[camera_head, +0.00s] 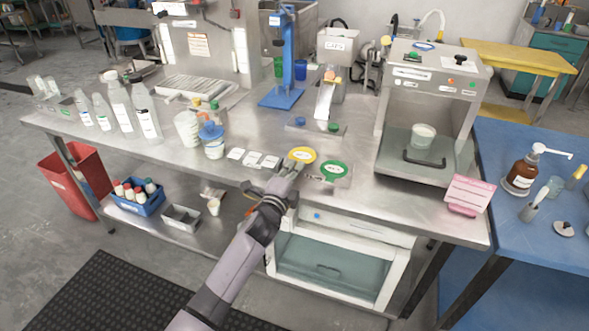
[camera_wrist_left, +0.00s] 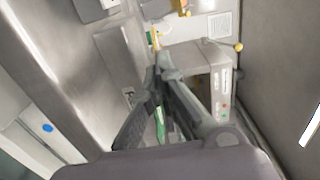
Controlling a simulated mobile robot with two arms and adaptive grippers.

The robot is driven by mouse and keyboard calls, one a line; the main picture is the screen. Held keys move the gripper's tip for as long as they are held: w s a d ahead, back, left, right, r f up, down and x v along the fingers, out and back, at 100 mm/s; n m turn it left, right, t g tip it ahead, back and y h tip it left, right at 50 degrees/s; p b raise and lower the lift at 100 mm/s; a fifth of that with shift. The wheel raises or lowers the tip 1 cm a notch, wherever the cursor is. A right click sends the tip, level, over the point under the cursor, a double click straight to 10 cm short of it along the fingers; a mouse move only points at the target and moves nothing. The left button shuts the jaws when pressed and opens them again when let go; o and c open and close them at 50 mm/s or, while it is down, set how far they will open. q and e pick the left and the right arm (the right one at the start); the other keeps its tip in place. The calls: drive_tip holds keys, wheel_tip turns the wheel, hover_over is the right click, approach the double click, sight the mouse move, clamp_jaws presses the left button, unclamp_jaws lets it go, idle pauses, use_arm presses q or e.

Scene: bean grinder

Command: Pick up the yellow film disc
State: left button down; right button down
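The yellow film disc (camera_head: 302,155), a yellow ring with a pale centre, is near the front edge of the steel bench (camera_head: 225,172) in the head view. My left gripper (camera_head: 290,168) is just in front and to the left of it, with its fingertips close to its near rim. Contact cannot be made out. In the left wrist view the fingers (camera_wrist_left: 157,68) come close together at the tips, and whether they are open or shut is unclear. A green ring-shaped disc (camera_head: 333,171) lies to the right of the yellow one. My right gripper is out of view.
White cards (camera_head: 253,159) lie to the left of the yellow disc. A blue-lidded jar (camera_head: 213,143) and bottles (camera_head: 146,113) stand farther left. A blue stand (camera_head: 287,62) rises behind. A grey machine (camera_head: 428,100) and a pink card (camera_head: 470,191) are on the right.

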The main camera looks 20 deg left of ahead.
use_arm(q)
drive_tip(key=shift+s, duration=0.1)
drive_tip(key=s+r+p, duration=0.5)
drive_tip(key=s+p, duration=0.3)
drive_tip(key=s, duration=0.5)
drive_tip(key=shift+s+a+p, duration=0.25)
drive_tip(key=shift+s+p, duration=0.05)
drive_tip(key=shift+s, duration=0.1)
